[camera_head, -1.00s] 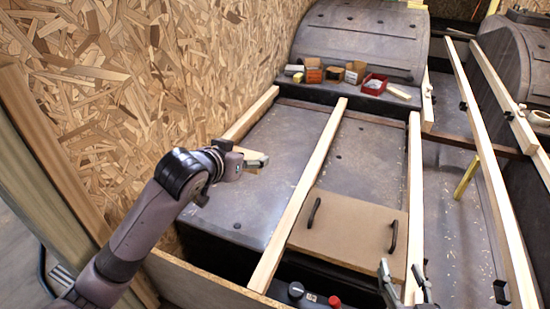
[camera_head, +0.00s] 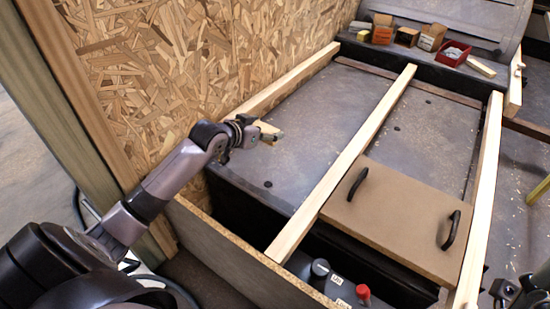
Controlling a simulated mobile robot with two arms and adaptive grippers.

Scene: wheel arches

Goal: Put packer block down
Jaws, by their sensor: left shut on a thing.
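The packer block (camera_head: 267,128) is a small pale wooden piece at the end of my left arm. My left gripper (camera_head: 268,134) is shut on it, above the grey floor panel near the chipboard wall and left wooden batten. I cannot tell whether the block touches anything below. The gripper partly hides the block. My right gripper (camera_head: 510,292) shows only in part at the bottom right edge, beside the right batten; its fingers are too cut off to read.
Wooden battens (camera_head: 350,150) run lengthwise over the grey floor (camera_head: 310,115). A brown board with two black handles (camera_head: 395,215) lies between two of them. Small boxes (camera_head: 405,37) and a red tray (camera_head: 453,53) stand on the far ledge. A red knob (camera_head: 363,291) is at the front.

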